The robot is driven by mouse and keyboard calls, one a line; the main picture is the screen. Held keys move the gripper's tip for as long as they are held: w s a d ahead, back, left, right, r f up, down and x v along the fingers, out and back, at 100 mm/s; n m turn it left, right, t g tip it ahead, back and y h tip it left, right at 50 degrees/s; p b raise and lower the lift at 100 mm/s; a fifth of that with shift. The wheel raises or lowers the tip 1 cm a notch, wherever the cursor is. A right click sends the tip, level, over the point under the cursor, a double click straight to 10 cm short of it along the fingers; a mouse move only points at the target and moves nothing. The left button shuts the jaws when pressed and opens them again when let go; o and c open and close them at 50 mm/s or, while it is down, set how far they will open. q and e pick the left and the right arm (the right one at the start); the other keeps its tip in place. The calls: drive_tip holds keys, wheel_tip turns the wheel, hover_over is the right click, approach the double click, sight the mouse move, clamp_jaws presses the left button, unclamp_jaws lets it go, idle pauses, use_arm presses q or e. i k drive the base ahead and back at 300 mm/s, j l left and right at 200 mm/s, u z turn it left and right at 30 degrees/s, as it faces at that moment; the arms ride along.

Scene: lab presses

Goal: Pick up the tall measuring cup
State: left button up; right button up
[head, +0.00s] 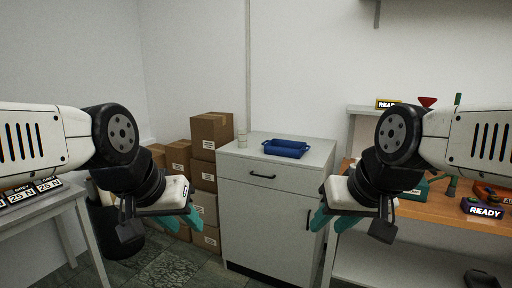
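A small, pale, upright cup (242,140) stands on the left part of the grey cabinet's top in the head view. It is taller than wide and may be the tall measuring cup, but it is too small to see any markings. My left gripper (181,221) is in front of the cabinet, lower left of the cup and apart from it. Its teal fingers look spread and hold nothing visible. My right gripper (331,219) is at the lower right, also apart from the cup. Its teal fingers look spread and empty.
A blue tray (287,149) lies on the cabinet (263,208), right of the cup. Cardboard boxes (210,135) are stacked left of the cabinet. A wooden-topped bench (450,208) stands at right with "READY" signs. A grey table (50,205) stands at left.

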sight(242, 132)
drive_tip(key=i+l+u, duration=0.15)
drive_tip(key=i, duration=0.3)
drive_tip(key=i+j, duration=0.2)
drive_tip(key=i, duration=0.55)
drive_tip(key=i+j+u, duration=0.1)
drive_tip(key=i, duration=0.65)
drive_tip(key=i+j, duration=0.2)
drive_tip(key=i, duration=0.55)
